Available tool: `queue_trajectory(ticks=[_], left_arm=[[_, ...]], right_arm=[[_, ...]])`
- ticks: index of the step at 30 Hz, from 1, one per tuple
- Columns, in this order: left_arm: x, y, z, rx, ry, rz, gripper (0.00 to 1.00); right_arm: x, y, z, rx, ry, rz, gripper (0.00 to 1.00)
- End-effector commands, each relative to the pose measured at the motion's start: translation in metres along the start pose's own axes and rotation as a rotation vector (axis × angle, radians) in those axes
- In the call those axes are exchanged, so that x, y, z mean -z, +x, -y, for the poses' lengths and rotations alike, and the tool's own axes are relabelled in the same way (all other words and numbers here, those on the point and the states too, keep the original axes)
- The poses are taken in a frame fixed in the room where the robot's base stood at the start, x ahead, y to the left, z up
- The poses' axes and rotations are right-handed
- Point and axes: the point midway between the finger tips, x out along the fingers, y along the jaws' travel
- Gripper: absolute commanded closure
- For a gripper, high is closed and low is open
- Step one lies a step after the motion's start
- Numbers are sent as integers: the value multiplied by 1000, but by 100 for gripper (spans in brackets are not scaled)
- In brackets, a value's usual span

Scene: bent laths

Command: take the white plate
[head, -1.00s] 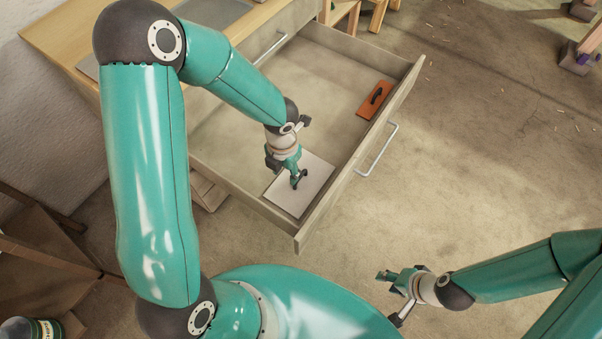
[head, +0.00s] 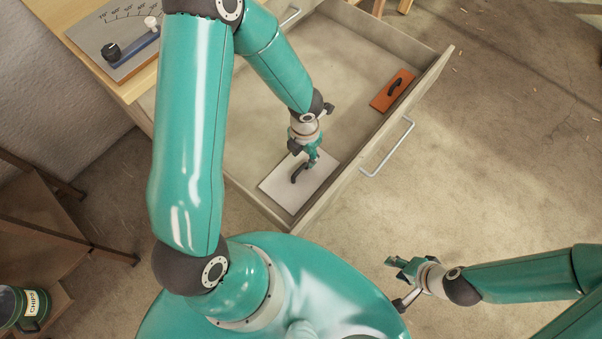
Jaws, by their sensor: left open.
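The white plate (head: 288,199) lies flat in the front corner of the open drawer. A dark, curved handle-like piece (head: 298,173) shows over its upper part. My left gripper (head: 313,160) is open, pointing down over the plate's upper edge, close to the dark piece. I cannot tell whether it touches either one. Part of the plate is hidden behind the gripper. My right gripper (head: 393,263) is outside the drawer at the lower right, above bare floor and away from the plate. Its fingers are too small to tell whether they are open.
The drawer's front wall (head: 340,185) runs close beside the plate, with a metal handle (head: 388,148) outside. An orange plate with a black handle (head: 392,90) lies further back in the drawer. A bench top with a dial panel (head: 120,38) is at the upper left. A labelled tin (head: 24,307) stands lower left.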

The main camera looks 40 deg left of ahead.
Motion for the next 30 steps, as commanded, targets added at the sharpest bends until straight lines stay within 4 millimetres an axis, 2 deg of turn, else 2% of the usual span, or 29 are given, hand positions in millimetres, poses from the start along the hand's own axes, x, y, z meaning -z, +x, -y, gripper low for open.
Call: queue_trajectory(ticks=[1, 3, 11, 18, 21, 30], left_arm=[[1, 15, -1, 0, -1, -3, 56], [1, 23, -1, 0, -3, -2, 56], [2, 38, -2, 0, -5, 0, 56], [14, 71, -6, 0, -5, -2, 56], [13, 81, -6, 0, -5, -1, 56], [12, 84, -6, 0, -6, 1, 56]], right_arm=[[0, 9, -3, 0, 0, 0, 60], [0, 13, -4, 0, 0, 0, 60], [0, 19, -7, 0, 0, 0, 60], [0, 43, -15, 0, 0, 0, 60], [0, 47, -17, 0, 0, 0, 60], [0, 47, -17, 0, 0, 0, 60]])
